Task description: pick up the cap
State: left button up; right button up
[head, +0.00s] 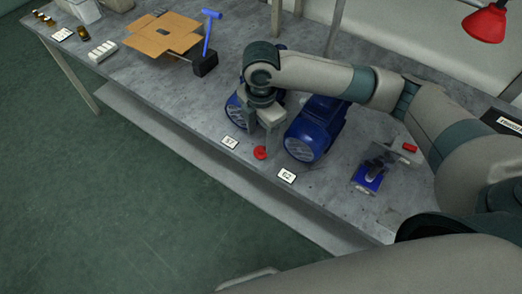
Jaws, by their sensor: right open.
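A small round red cap (261,153) lies on the grey workbench (215,112) near its front edge, between two number cards. My right gripper (264,138) reaches down from above, its fingers pointing at the bench just behind and over the cap. It is open, and the cap sits at or just below its fingertips. I cannot tell whether a finger touches the cap. My left gripper is not in view.
Blue motors (314,128) stand close on both sides of my right gripper. Cards "57" (230,142) and "62" (287,176) lie near the cap. A blue vise-like device (368,178) stands right. A cardboard box (160,34) and blue-handled hammer (207,50) lie farther back.

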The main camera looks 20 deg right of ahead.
aim_at(261, 149)
notch_tip(261, 149, down, 4)
jog(key=shift+f, duration=0.1)
jog(key=shift+f+p, duration=0.3)
jog(key=shift+f, duration=0.2)
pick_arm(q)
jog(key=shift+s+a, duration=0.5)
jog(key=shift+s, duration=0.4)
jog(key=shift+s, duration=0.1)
pick_arm(e)
jog(key=c, duration=1.1)
